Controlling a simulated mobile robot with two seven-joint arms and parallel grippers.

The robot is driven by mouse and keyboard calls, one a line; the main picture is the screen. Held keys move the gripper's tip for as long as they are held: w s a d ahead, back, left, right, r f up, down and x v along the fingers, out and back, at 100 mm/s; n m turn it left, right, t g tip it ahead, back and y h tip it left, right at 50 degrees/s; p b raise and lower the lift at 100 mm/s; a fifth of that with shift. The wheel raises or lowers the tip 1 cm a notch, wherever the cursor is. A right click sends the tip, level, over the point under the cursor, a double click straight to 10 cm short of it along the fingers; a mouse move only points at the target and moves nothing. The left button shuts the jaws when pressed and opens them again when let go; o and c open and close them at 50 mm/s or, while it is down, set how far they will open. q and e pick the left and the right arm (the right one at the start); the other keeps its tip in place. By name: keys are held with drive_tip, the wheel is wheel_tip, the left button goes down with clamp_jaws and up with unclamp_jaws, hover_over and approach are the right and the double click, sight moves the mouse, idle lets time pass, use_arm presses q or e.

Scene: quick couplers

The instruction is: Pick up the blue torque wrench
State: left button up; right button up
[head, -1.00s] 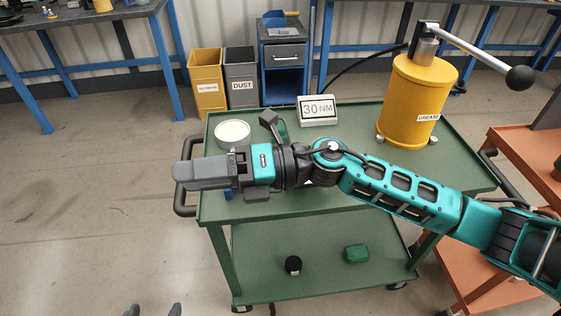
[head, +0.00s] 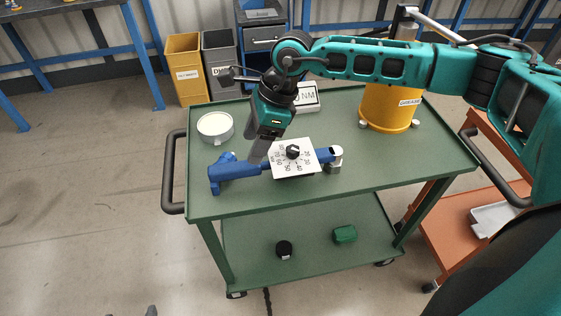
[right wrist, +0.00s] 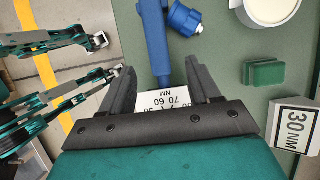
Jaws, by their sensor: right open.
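The blue torque wrench (head: 235,170) lies on the green cart's top, its blue grip end at the left. Its white dial plate (head: 308,155) with a black knob and its silver head (head: 336,154) are at the right. My right gripper (head: 257,158) points down over the wrench between grip and dial. In the right wrist view its two open fingers (right wrist: 161,82) stand either side of the blue shaft (right wrist: 155,45), with part of the dial plate between them. Contact with the wrench cannot be told.
The cart top (head: 400,165) also holds a white round dish (head: 215,127), a 30 NM sign (head: 308,98), a yellow grease pot (head: 388,108) and a green block (right wrist: 263,73). A black handle (head: 172,175) runs along the cart's left end. The front right top is clear.

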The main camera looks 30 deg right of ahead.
sight(244, 164)
drive_tip(key=x, duration=0.7)
drive_tip(key=shift+a+f, duration=0.15)
drive_tip(key=shift+a, duration=0.15)
drive_tip(key=shift+c, duration=0.2)
clamp_jaws()
idle(0.3)
